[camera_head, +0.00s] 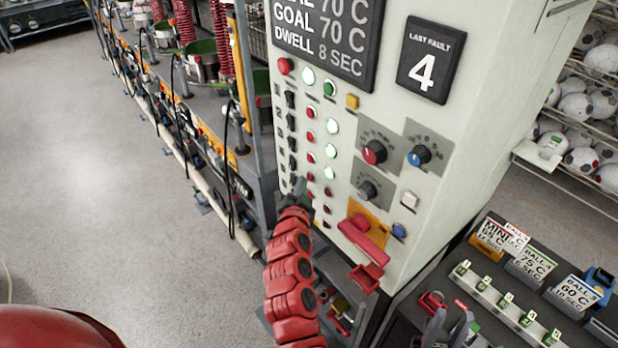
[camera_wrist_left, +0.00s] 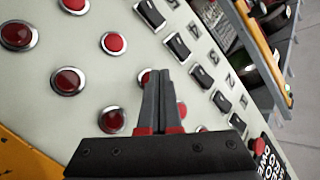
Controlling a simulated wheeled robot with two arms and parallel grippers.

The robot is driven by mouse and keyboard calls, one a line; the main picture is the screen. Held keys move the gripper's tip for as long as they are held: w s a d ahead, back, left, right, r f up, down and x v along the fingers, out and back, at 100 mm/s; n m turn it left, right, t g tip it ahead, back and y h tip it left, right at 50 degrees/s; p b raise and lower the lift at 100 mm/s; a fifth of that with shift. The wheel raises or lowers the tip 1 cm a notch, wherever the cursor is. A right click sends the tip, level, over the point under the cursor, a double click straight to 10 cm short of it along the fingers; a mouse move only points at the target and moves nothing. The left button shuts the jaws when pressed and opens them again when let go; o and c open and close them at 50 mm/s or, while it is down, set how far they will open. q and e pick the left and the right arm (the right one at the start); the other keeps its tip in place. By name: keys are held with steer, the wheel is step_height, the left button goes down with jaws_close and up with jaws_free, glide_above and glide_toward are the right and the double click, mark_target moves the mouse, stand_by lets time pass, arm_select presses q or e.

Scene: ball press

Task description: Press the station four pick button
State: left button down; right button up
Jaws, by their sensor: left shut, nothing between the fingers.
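The pale control cabinet (camera_head: 395,130) carries columns of black rocker switches (camera_head: 291,122), red buttons (camera_head: 310,135) and lit green-white lamps. My left gripper (camera_head: 298,187) is at the lower left of the panel, beside the lower switches and red buttons. In the left wrist view, its shut, empty fingers (camera_wrist_left: 160,85) partly cover a red button (camera_wrist_left: 145,76); contact is unclear. Rocker switches (camera_wrist_left: 201,77) run to their right. My right gripper (camera_head: 448,326) is open, low at right.
A red handle (camera_head: 364,240) on an orange plate and knobs (camera_head: 373,152) stick out of the panel. A "LAST FAULT 4" sign (camera_head: 430,60) is above. Ball label cards (camera_head: 530,262) stand on the right bench.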

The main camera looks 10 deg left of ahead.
arm_select(q)
steer(key=shift+w+d, duration=0.2)
steer(key=shift+w, duration=0.1)
stand_by(0.4)
steer(key=shift+s, duration=0.1)
steer(key=shift+s+a, duration=0.45)
steer(key=shift+s, duration=0.1)
stand_by(0.4)
steer(key=s+a+b, duration=0.1)
steer(key=s, duration=0.1)
steer(key=s+a+b, duration=0.1)
steer(key=s+a, duration=0.1)
stand_by(0.3)
stand_by(0.6)
